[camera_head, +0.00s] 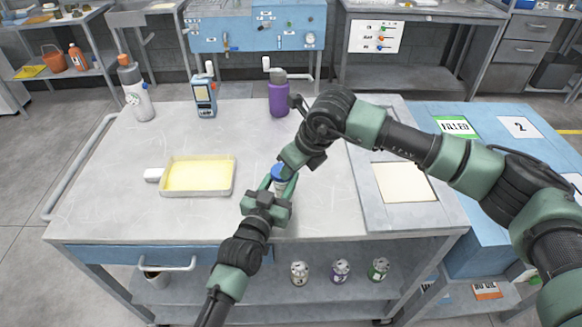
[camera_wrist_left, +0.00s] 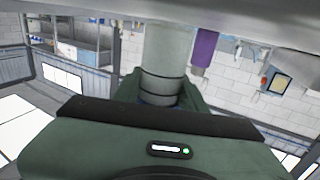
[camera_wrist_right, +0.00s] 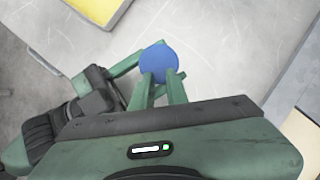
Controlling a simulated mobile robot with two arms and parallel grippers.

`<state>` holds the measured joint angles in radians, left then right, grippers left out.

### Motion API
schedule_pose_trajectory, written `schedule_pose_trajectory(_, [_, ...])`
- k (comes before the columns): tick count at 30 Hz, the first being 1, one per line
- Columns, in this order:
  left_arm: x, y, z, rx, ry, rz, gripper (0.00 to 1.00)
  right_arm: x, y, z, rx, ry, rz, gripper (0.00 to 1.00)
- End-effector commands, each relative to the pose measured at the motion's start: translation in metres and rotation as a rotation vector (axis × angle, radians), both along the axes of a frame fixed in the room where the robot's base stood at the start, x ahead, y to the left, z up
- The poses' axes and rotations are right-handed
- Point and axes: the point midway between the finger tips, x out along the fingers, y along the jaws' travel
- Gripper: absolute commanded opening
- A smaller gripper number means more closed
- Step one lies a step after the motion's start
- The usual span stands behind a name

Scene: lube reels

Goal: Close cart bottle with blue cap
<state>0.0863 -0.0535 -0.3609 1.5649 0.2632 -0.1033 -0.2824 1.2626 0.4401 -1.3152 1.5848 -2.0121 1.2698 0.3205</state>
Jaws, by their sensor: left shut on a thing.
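The cart bottle (camera_head: 279,187) is pale with a blue cap (camera_head: 281,172) at its top, above the front middle of the cart. My left gripper (camera_head: 271,190) is shut on the bottle. In the left wrist view the pale bottle body (camera_wrist_left: 168,50) stands between its fingers. My right gripper (camera_head: 287,172) is at the blue cap. In the right wrist view its two fingers are apart, with their tips at the edge of the round cap (camera_wrist_right: 158,62). I cannot tell whether they grip it. The fingers hide much of the bottle.
Several small containers (camera_head: 340,270) stand on the lower shelf. A blue bench (camera_head: 490,120) is at the right.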

Motion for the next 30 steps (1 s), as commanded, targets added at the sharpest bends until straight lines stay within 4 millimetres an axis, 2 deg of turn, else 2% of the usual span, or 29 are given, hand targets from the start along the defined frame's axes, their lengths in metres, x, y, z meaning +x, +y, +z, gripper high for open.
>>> schedule_pose_trajectory(1, [-0.001, -0.004, 0.005, -0.006, -0.01, -0.005, 0.0, 0.001, 0.0, 0.0, 0.001, -0.004, -0.002, 0.15])
schedule_pose_trajectory(5, [-0.001, -0.004, 0.006, -0.007, -0.011, -0.006, 0.0, 0.0, -0.002, 0.005, 0.001, -0.005, -0.001, 0.15])
schedule_pose_trajectory(13, [-0.001, -0.003, 0.004, -0.005, -0.008, -0.004, 0.0, -0.012, -0.011, 0.033, 0.0, -0.004, -0.001, 0.15])
schedule_pose_trajectory(20, [0.0, -0.002, 0.003, -0.004, -0.006, -0.003, 0.0, -0.013, -0.012, 0.036, 0.001, -0.002, -0.001, 0.15])
schedule_pose_trajectory(21, [0.0, -0.002, 0.003, -0.004, -0.006, -0.003, 0.47, -0.013, -0.012, 0.036, 0.001, -0.002, -0.001, 0.15])
schedule_pose_trajectory(23, [0.0, -0.002, 0.003, -0.003, -0.005, -0.003, 0.63, -0.013, -0.012, 0.036, 0.001, -0.002, -0.001, 0.15])
schedule_pose_trajectory(24, [0.0, -0.002, 0.003, -0.003, -0.005, -0.003, 0.67, -0.013, -0.012, 0.036, 0.001, -0.002, -0.001, 0.15])
schedule_pose_trajectory(30, [0.0, -0.002, 0.003, -0.003, -0.005, -0.003, 0.67, -0.013, -0.012, 0.035, 0.0, -0.001, 0.0, 0.15])
